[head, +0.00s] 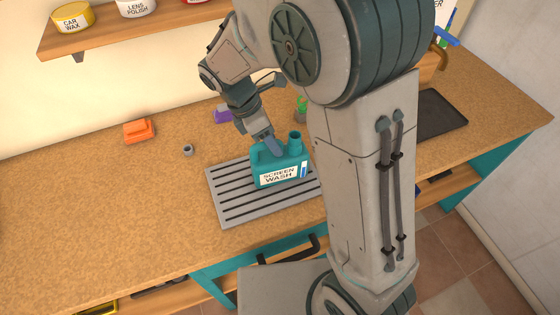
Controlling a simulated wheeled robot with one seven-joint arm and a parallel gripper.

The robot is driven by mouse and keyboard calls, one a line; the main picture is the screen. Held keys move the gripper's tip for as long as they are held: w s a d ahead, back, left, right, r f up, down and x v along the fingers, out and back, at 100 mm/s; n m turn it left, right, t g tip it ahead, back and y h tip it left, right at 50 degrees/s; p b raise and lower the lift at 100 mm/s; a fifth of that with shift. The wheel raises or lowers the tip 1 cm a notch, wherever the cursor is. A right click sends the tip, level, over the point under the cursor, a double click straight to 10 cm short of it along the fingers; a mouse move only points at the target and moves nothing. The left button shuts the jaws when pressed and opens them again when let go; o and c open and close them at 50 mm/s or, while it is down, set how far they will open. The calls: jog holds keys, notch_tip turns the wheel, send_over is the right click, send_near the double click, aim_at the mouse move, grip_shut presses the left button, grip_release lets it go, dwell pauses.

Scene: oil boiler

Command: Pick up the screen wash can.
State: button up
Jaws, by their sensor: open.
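The teal screen wash can (279,174) stands upright on a grey slatted tray (232,213) on the workbench, its white label facing me. Its open-looking spout (295,137) rises at the top right. My gripper (272,148) points down at the top of the can, by its handle, and overlaps it in the picture. The fingers are open. I cannot tell whether they are around the handle or only in front of it.
An orange object (138,131), a small grey ring (188,150) and a purple object (223,115) lie behind the tray. A shelf (110,38) holds several tins above. A dark tray (440,113) lies at right. The bench's left side is clear.

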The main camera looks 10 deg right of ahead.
grip_shut()
jog(key=shift+r, duration=0.1)
